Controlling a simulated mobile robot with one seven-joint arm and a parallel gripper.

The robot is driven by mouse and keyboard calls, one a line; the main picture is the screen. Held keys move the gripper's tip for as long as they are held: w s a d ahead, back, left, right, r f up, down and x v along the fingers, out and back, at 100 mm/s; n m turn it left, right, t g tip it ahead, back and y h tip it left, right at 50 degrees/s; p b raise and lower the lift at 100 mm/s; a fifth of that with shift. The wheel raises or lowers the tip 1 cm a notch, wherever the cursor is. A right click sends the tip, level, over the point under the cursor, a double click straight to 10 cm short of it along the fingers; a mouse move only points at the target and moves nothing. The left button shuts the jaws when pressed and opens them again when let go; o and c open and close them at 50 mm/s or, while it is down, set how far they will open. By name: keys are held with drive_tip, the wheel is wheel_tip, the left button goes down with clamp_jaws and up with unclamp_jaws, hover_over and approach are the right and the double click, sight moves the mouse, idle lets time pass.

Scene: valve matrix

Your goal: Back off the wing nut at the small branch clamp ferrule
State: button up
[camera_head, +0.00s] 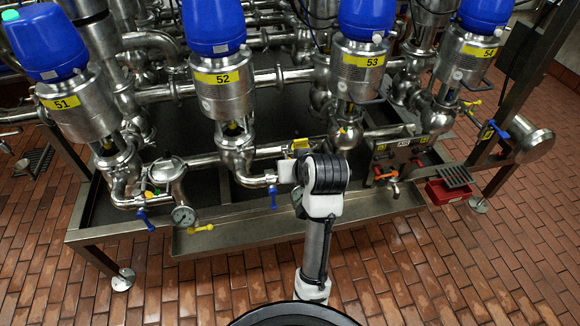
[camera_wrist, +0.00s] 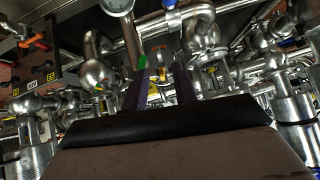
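My gripper (camera_wrist: 161,76) shows in the wrist view as two dark fingers standing apart, with a visible gap between them. A small yellow, brass-like piece (camera_wrist: 163,72) shows in line with that gap; I cannot tell whether it is the wing nut or how far away it is. A green piece (camera_wrist: 142,62) shows beside the left finger. In the head view my arm reaches into the pipework at the middle and hides the fingers. The small branch clamp ferrule and its wing nut cannot be made out for certain in either view.
Blue-topped valves, including number 52 (camera_head: 222,82) and number 53 (camera_head: 362,68), stand over the pipes. A steel drip tray (camera_head: 250,228) runs below. A blue handle (camera_head: 273,196) hangs left of my arm.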

drive_tip(key=p+v, duration=0.3)
drive_tip(key=v, duration=0.5)
idle(0.4)
